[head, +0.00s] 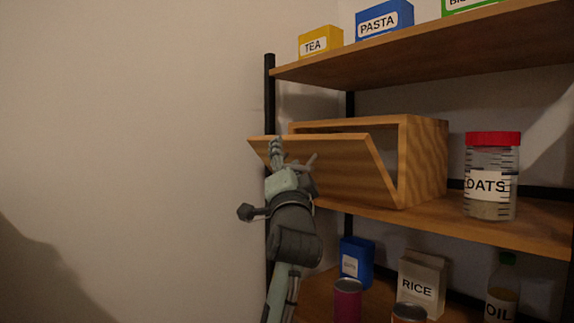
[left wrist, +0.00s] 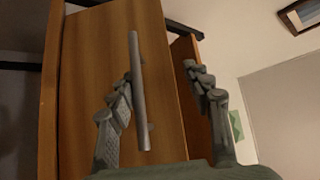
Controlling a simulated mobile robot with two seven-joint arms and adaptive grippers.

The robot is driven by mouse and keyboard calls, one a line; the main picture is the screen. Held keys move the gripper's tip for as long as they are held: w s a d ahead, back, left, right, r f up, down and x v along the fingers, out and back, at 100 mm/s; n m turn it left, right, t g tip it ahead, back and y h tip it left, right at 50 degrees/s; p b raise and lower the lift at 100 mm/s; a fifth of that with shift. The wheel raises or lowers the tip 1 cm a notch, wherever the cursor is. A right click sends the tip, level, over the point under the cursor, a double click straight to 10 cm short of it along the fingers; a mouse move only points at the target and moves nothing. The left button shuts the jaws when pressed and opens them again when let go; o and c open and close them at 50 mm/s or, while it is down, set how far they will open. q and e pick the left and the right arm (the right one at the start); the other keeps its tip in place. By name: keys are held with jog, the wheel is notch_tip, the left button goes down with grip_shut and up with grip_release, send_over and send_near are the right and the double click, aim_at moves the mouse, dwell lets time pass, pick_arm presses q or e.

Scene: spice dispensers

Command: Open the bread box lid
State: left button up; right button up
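The wooden bread box (head: 424,160) stands on the middle shelf in the head view. Its front lid (head: 345,160) is tilted outward at the top, leaving a dark gap above it. My left gripper (head: 293,158) is in front of the lid's left part. In the left wrist view, the lid (left wrist: 88,90) fills the middle and a grey bar handle (left wrist: 135,85) stands off it. My left gripper (left wrist: 160,74) is open, its fingers spread. The handle appears between them, close to the left finger; contact cannot be told. My right gripper is not in view.
A red-capped oats jar (head: 492,178) stands right of the box. Tea (head: 320,42) and pasta (head: 384,22) boxes sit on the top shelf. A blue box (head: 356,262), a rice box (head: 422,282), cans and an oil bottle (head: 502,295) stand below. The left side is bare wall.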

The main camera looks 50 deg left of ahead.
pick_arm(q)
jog(key=b+v, duration=0.1)
jog(key=v, duration=0.8)
jog(key=shift+w+f, duration=0.2)
dwell(0.5)
jog(key=shift+d, duration=0.1)
jog(key=shift+w, duration=0.1)
jog(key=shift+c, duration=0.5)
